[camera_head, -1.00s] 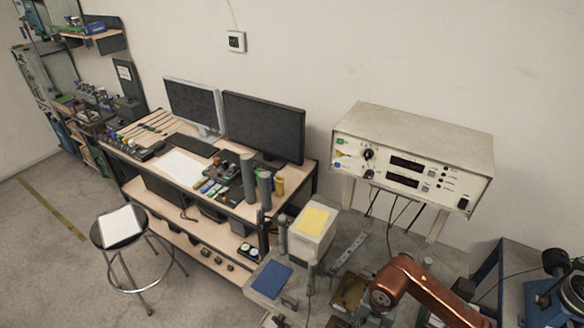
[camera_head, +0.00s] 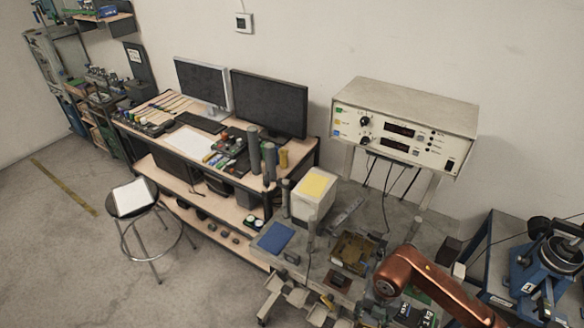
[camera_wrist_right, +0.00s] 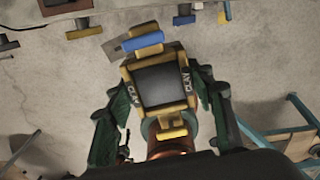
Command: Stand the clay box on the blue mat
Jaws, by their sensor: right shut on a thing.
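The clay box (camera_wrist_right: 165,86) has a dark face, yellow edges and "CLAY" lettering on both sides. It is held between the green fingers of my right gripper (camera_wrist_right: 162,92) in the right wrist view, with floor showing beyond. In the head view my copper right arm comes in at the lower right; I cannot clearly make out its gripper or the box there. The blue mat (camera_head: 275,238) lies flat and bare on the left part of the grey bench, well left of my arm. My left gripper is not in view.
A pale box with a yellow top (camera_head: 316,187) stands just behind and right of the mat. The grey bench (camera_head: 345,215) also carries a brown tray (camera_head: 354,251) and small parts. A white instrument (camera_head: 405,120) stands behind. A stool (camera_head: 133,200) is at left.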

